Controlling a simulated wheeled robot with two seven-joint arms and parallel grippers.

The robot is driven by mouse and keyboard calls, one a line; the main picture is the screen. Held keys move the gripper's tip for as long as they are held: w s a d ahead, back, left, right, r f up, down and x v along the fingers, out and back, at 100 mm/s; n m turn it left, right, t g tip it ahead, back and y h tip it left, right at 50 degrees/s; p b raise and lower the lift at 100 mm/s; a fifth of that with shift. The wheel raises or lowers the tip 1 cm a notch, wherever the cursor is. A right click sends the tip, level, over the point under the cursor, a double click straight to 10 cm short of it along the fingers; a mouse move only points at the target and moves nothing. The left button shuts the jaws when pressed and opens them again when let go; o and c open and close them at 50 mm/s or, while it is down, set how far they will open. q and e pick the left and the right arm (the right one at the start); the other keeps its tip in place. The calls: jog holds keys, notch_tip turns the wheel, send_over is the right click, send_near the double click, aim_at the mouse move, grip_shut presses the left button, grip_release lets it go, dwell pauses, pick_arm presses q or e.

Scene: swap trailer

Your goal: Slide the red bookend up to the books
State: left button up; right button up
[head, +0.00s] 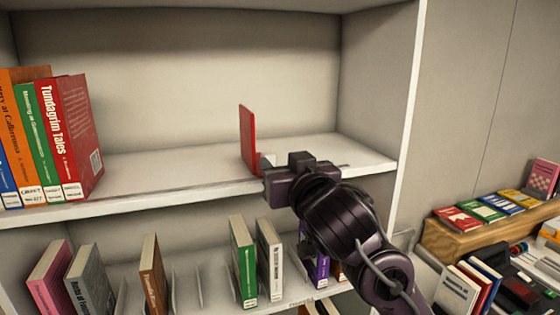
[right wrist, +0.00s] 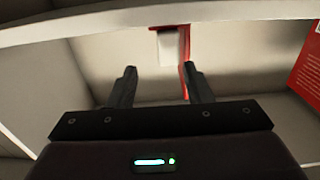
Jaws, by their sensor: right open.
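The red bookend (head: 248,140) stands upright on the upper shelf, right of the books and well apart from them. In the right wrist view the bookend (right wrist: 185,62) shows as a thin red plate with a pale part beside it. My right gripper (head: 270,166) is at the shelf's front edge, on the right side of the bookend. Its jaws (right wrist: 161,72) are open, and the red plate shows close to the right finger; I cannot tell whether they touch. The books (head: 66,135) stand in a row at the shelf's left, the red one nearest the bookend. My left gripper is not in view.
The upper shelf (head: 170,172) is bare between the red book and the bookend. A side wall (head: 405,90) bounds it on the right. A lower shelf holds several books, including a green one (head: 243,260). A wooden display (head: 455,240) with books stands at the right.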

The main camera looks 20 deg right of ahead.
jog(key=s, duration=0.6)
dwell(0.4)
dwell(0.4)
